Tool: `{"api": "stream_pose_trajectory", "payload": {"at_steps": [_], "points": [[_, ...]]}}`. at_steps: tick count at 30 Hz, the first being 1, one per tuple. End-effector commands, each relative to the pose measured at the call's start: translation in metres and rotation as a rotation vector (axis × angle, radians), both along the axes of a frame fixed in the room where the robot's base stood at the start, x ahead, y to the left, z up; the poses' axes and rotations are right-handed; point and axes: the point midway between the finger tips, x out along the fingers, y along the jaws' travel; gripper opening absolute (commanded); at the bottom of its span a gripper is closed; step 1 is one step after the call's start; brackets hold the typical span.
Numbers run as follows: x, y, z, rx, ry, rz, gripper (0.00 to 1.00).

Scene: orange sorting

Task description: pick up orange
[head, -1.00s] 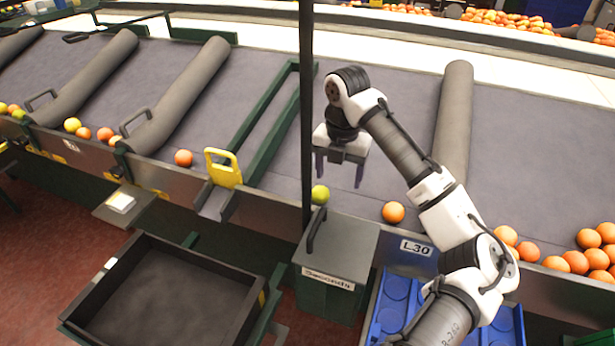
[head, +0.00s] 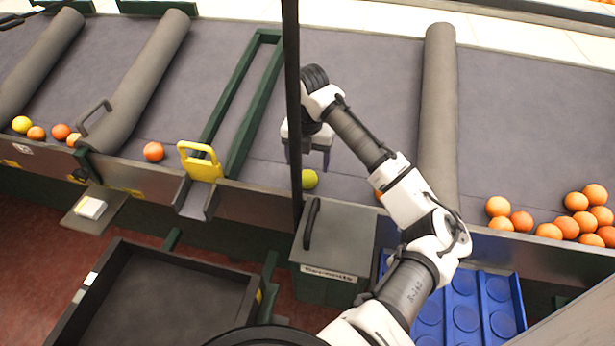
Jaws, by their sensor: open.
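My gripper (head: 307,158) is open and empty, pointing down over the grey sorting table (head: 360,60). A dark post partly covers it. A yellow-green fruit (head: 310,179) lies just below and in front of the gripper, by the table's front edge; I see no contact. An orange (head: 378,194) to its right is almost wholly hidden behind my arm. Several oranges (head: 566,227) lie in a group at the right. A single orange (head: 153,152) lies left of the yellow handle.
A dark upright post (head: 292,90) stands close to my gripper. Grey padded rollers (head: 438,110) divide the table. In front are a lidded bin (head: 335,238), a blue dimpled tray (head: 497,300) and a black empty tray (head: 165,310). A yellow handle (head: 200,162) stands at the front edge.

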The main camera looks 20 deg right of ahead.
Motion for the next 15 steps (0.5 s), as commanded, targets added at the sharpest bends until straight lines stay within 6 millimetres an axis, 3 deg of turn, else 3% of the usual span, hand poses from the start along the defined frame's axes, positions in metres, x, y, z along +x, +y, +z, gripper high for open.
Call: {"api": "stream_pose_trajectory", "payload": {"at_steps": [5, 15], "points": [[-0.001, 0.0, -0.011, 0.001, 0.002, 0.0, 0.71], [-0.004, 0.0, -0.055, 0.001, 0.002, 0.0, 0.71]]}}
